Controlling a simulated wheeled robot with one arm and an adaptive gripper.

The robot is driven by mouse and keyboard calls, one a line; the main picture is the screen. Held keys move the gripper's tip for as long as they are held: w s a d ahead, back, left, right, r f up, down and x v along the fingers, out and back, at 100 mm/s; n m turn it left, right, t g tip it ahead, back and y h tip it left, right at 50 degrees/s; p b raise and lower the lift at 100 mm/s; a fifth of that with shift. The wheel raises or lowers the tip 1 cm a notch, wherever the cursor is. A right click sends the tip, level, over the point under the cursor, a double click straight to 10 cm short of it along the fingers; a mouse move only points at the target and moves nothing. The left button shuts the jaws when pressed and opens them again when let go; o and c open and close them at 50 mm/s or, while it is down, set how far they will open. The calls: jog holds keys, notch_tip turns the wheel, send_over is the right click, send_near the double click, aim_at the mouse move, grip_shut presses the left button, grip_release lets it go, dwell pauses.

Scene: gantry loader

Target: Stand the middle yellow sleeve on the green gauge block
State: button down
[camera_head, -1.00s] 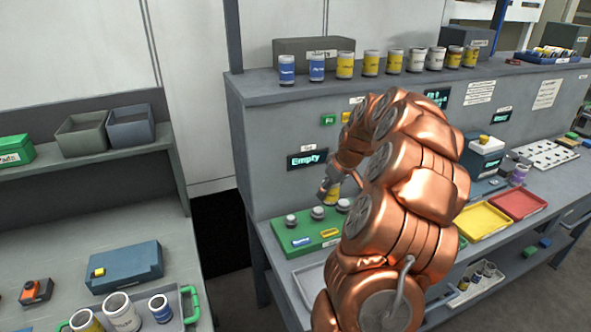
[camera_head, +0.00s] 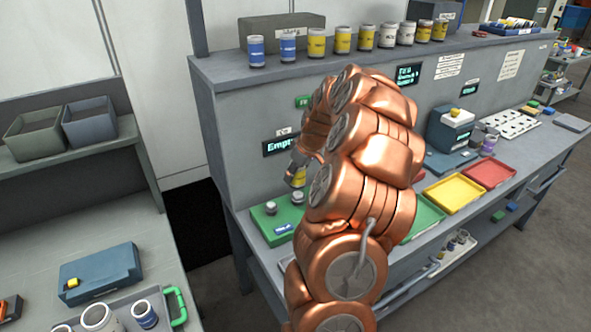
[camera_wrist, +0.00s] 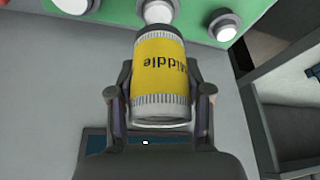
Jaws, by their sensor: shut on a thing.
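A yellow sleeve with grey knurled ends and the word "Middle" (camera_wrist: 162,68) is held between the two fingers of my gripper (camera_wrist: 160,100) in the wrist view. In the head view my gripper (camera_head: 297,172) and the yellow sleeve (camera_head: 299,179) are partly hidden behind my arm. The green gauge block (camera_head: 260,217) lies on the bench below, with pale round posts on it. In the wrist view the green block (camera_wrist: 190,10) is at the top, and the sleeve's far end overlaps a white post (camera_wrist: 157,11). I cannot tell whether they touch.
A dark display reading "Empty" (camera_head: 280,145) is on the panel behind the block. Several blue, yellow and white sleeves line the upper shelf (camera_head: 225,72). A yellow tray (camera_head: 455,194) and red tray (camera_head: 489,173) lie right. A side table (camera_head: 40,250) stands left.

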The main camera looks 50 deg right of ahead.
aim_at(296, 193)
jog(key=shift+f, duration=1.6)
jog(key=shift+f+b, duration=0.55)
jog(key=shift+f, duration=0.05)
jog(key=shift+f, duration=0.1)
jog(key=shift+c, duration=2)
grip_release()
jog(key=v, duration=1.2)
jog(key=shift+s, duration=0.1)
